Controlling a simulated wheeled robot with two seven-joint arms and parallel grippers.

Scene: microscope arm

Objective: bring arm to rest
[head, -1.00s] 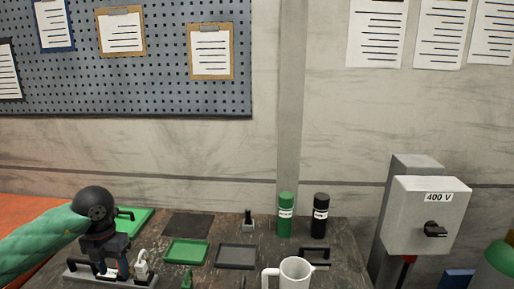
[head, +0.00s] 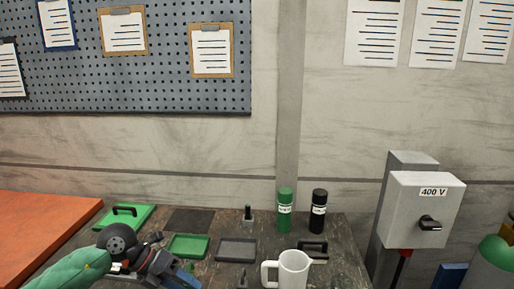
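My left arm comes in from the lower left in a green sleeve. Its black round wrist joint is low over the left part of the dark workbench (head: 330,240). My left gripper (head: 180,271) lies to the right of that joint, tilted, near the bottom edge of the head view. Its fingers are too small and too covered to tell whether they are open or shut. I see nothing clearly held. No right gripper is in view. No microscope can be made out.
A green tray with a black handle (head: 125,216), a small green tray (head: 188,246) and a grey tray (head: 236,250) lie on the bench. A white mug (head: 293,269), green bottle (head: 285,212) and black bottle (head: 318,212) stand right. A switch box (head: 427,210) is beyond.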

